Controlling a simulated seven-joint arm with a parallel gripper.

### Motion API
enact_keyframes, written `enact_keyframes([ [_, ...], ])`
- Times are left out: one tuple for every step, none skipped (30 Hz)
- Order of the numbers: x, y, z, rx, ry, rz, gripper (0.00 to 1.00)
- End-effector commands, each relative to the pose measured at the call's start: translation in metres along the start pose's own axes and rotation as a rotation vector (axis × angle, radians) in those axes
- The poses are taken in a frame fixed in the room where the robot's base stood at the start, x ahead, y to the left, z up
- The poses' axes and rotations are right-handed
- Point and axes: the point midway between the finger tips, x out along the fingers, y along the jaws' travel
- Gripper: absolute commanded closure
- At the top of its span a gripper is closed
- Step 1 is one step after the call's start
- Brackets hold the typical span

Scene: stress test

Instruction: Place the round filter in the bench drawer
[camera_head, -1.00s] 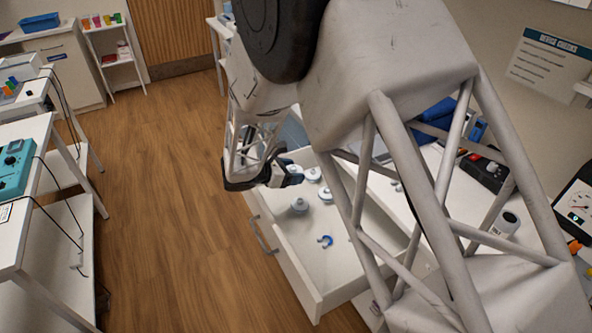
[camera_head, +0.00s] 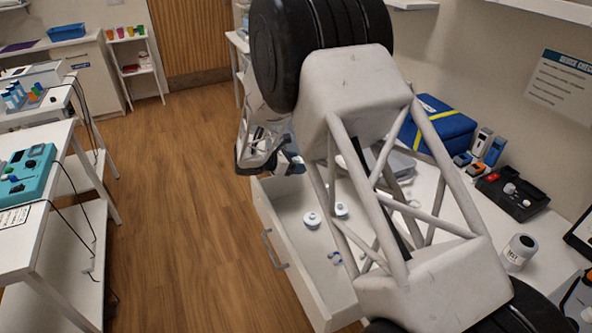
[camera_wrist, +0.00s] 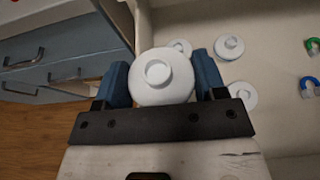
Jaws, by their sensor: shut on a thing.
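My gripper (camera_wrist: 162,88) is shut on a white round filter (camera_wrist: 160,72), held flat between its two blue fingers in the wrist view. In the head view my gripper (camera_head: 290,163) is over the far end of the open bench drawer (camera_head: 284,238); the held filter is hard to make out there. The wrist view shows the pale drawer floor (camera_wrist: 284,85) beneath and to the right of the filter. Several similar white round pieces lie in the drawer, one of them at the upper right (camera_wrist: 229,47). My arm hides part of the drawer in the head view.
A blue horseshoe-shaped piece (camera_head: 335,257) lies in the drawer; a green one (camera_wrist: 313,46) shows in the wrist view. The bench top right of the drawer carries a blue bag (camera_head: 440,130), a black box (camera_head: 512,194) and a white jar (camera_head: 518,252). The floor left is clear.

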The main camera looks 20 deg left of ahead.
Motion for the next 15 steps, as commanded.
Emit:
enact_keyframes([
  [0.0009, 0.0034, 0.0001, 0.001, 0.000, 0.000, 0.58],
  [0.0013, 0.0047, -0.0001, 0.000, 0.000, 0.000, 0.58],
  [0.0017, 0.0059, -0.0002, 0.000, 0.000, 0.000, 0.58],
  [0.0020, 0.0066, -0.0003, 0.000, 0.000, 0.000, 0.58],
  [0.0021, 0.0070, -0.0003, -0.001, 0.000, 0.000, 0.58],
  [0.0022, 0.0073, -0.0003, -0.001, 0.000, 0.000, 0.58],
  [0.0022, 0.0074, -0.0003, -0.001, 0.000, 0.000, 0.58],
  [0.0021, 0.0074, -0.0002, -0.001, 0.000, 0.000, 0.58],
  [0.0021, 0.0073, -0.0002, -0.001, 0.000, 0.000, 0.58],
  [0.0021, 0.0073, -0.0002, -0.001, 0.000, 0.000, 0.58],
  [0.0021, 0.0073, -0.0001, -0.001, 0.000, 0.000, 0.58],
  [0.0021, 0.0072, -0.0002, -0.001, 0.000, 0.000, 0.58],
  [0.0021, 0.0072, -0.0002, -0.001, 0.000, 0.000, 0.58],
  [0.0022, 0.0072, -0.0004, -0.001, 0.000, 0.000, 0.58],
  [0.0026, 0.0072, -0.0013, -0.001, 0.000, -0.001, 0.58],
])
